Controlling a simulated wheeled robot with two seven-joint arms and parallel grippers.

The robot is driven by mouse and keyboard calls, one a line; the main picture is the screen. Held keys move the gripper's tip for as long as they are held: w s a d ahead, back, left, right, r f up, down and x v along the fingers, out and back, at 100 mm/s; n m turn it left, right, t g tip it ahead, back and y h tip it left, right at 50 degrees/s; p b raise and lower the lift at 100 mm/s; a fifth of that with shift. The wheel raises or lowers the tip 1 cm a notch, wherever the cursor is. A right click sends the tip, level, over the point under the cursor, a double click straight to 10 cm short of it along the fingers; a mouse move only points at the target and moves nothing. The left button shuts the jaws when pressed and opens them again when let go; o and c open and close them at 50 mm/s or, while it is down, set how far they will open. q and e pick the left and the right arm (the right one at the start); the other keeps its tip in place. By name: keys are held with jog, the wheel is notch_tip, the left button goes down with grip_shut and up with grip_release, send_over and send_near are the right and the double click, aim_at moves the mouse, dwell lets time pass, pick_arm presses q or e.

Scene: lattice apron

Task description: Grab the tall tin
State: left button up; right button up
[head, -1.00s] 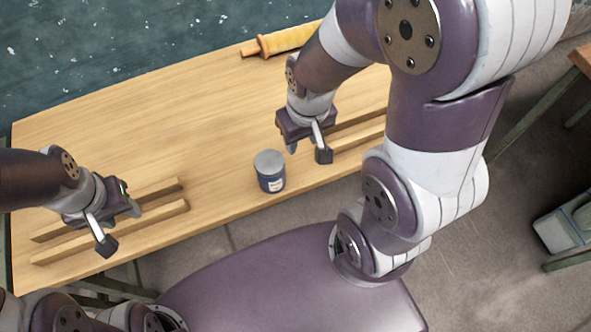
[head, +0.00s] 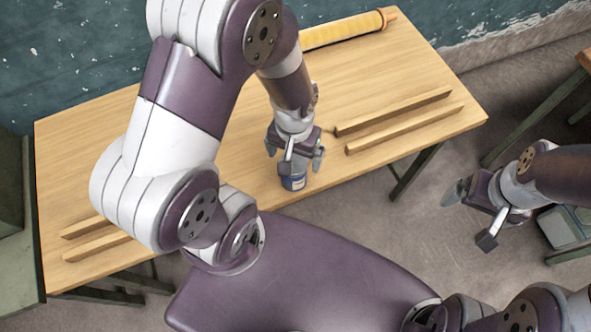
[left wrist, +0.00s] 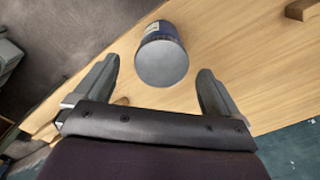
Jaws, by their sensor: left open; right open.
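The tin (head: 293,183) stands upright near the front edge of the wooden table, with a grey lid and a dark blue side with a pale label. My left gripper (head: 294,161) is open directly above it and hides most of its top in the head view. In the left wrist view the tin (left wrist: 162,62) shows lid-on between the two open fingers, with a gap on each side. I cannot tell whether the fingertips reach below the lid. My right gripper (head: 471,214) is open and empty, off the table's right side.
Two wooden rails (head: 400,112) lie on the table at the right, and another pair (head: 97,245) at the left, partly behind my arm. A yellow roller (head: 343,30) lies along the back edge. The table (head: 240,150) is bare around the tin.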

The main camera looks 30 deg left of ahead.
aim_at(294, 162)
pick_arm(q)
notch_tip(294, 162, down, 4)
jog(key=shift+s+f, duration=0.1)
jog(key=shift+f, duration=0.15)
jog(key=shift+a+f, duration=0.1)
jog(key=shift+f, duration=0.25)
jog(key=shift+r, duration=0.1)
jog(key=c, duration=1.1)
jog(key=shift+c, duration=0.3)
jog(key=shift+r, duration=0.1)
